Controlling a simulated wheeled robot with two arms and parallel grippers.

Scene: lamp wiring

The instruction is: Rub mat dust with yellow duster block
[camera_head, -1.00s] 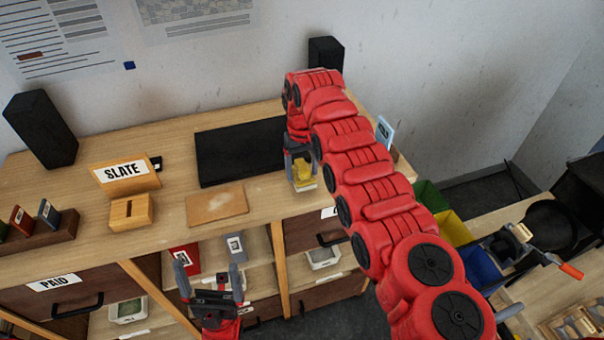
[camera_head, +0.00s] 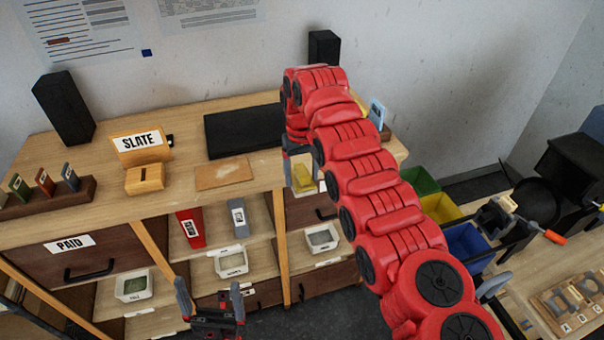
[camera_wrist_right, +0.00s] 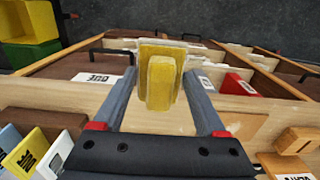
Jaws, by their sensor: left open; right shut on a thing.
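The yellow duster block (camera_head: 303,178) is held in my right gripper (camera_head: 303,170), near the bench top's front edge. In the right wrist view the block (camera_wrist_right: 161,82) sits between the fingertips of my right gripper (camera_wrist_right: 162,95), with the shelves behind it. A tan mat (camera_head: 223,173) with faint pale smudges lies flat on the bench top, left of the block and apart from it. The mat (camera_wrist_right: 236,126) also shows in the right wrist view. My left gripper (camera_head: 211,305) is open and empty, low in front of the shelves.
A black mat (camera_head: 243,131) lies behind the tan mat. The SLATE sign (camera_head: 142,143) and a slotted wooden block (camera_head: 145,179) stand to the left. Shelves below hold white bins (camera_head: 231,263). Coloured bins (camera_head: 465,242) and a side bench are at right.

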